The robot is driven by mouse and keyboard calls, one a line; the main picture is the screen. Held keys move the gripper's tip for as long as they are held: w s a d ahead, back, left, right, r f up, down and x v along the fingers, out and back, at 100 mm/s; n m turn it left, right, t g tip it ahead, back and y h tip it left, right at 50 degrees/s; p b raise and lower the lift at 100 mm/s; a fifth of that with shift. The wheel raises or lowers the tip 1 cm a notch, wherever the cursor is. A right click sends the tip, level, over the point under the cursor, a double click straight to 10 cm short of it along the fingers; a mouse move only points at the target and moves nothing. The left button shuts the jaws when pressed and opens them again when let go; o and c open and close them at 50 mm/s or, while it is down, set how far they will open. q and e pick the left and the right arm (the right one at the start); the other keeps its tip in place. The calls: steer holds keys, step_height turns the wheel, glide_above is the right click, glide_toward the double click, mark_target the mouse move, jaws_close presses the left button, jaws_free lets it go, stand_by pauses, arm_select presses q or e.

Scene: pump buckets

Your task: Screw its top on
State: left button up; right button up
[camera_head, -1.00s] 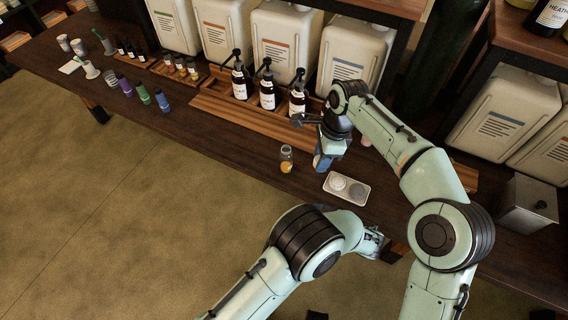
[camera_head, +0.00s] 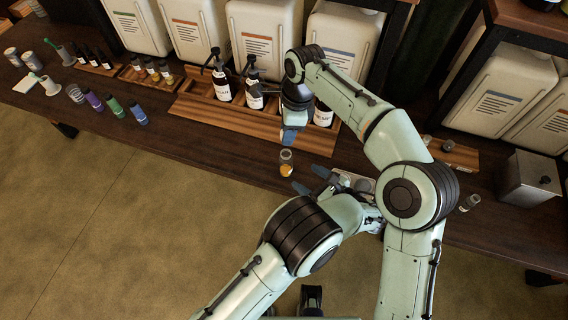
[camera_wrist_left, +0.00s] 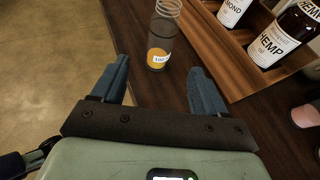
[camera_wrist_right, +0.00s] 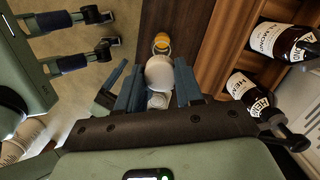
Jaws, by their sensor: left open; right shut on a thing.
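A small clear jar (camera_head: 286,168) with orange contents and a threaded neck stands upright on the table. It also shows in the left wrist view (camera_wrist_left: 158,50), between and beyond the spread fingers. My left gripper (camera_head: 312,180) is open and low, just to the right of the jar and apart from it. My right gripper (camera_head: 291,135) is above and behind the jar in the head view. In the right wrist view it is shut on a white round top (camera_wrist_right: 159,72), with the jar (camera_wrist_right: 161,40) just beyond. The top is hidden in the head view.
A pale tray (camera_head: 346,174) is partly covered by my left arm. Dark pump bottles (camera_head: 222,82) stand in a wooden rack (camera_head: 205,112) behind. Small coloured bottles (camera_head: 115,107) stand at left, and a metal box (camera_head: 528,178) at right. Table left of the jar is clear.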

arm_select(q)
steer(key=x, duration=1.2)
steer(key=shift+f, duration=0.1)
jaws_close()
arm_select(e)
glide_above(286, 153)
steer(key=shift+f, duration=2.55)
